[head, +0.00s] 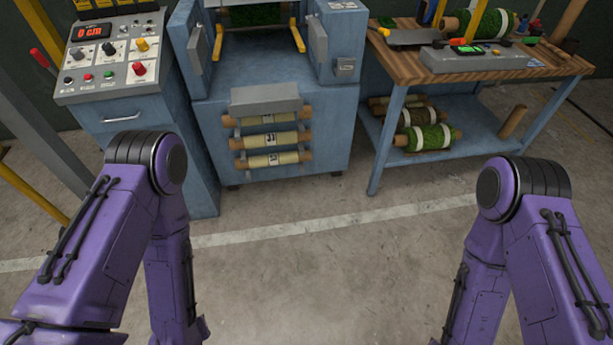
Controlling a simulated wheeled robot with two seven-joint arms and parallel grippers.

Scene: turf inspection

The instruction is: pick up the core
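I cannot tell which thing is the core. Several cream rolls with brown ends and dark-marked labels lie level in a rack on the machine's front; the middle roll (270,140) is one of them. A bare brown tube (568,20) stands tilted at the back right of the wooden bench. Another brown tube (513,122) leans on the bench's lower shelf. Green turf rolls (428,137) with brown core ends lie on that shelf, and a green turf roll (487,24) lies on the bench top. Both my purple arms show, but neither gripper is in view.
The blue machine (275,80) stands at the centre, with a control console (110,60) to its left. The wooden-topped bench (555,60) at right carries a grey device (480,60) and tools. Concrete floor with a white line (300,226) is clear in front.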

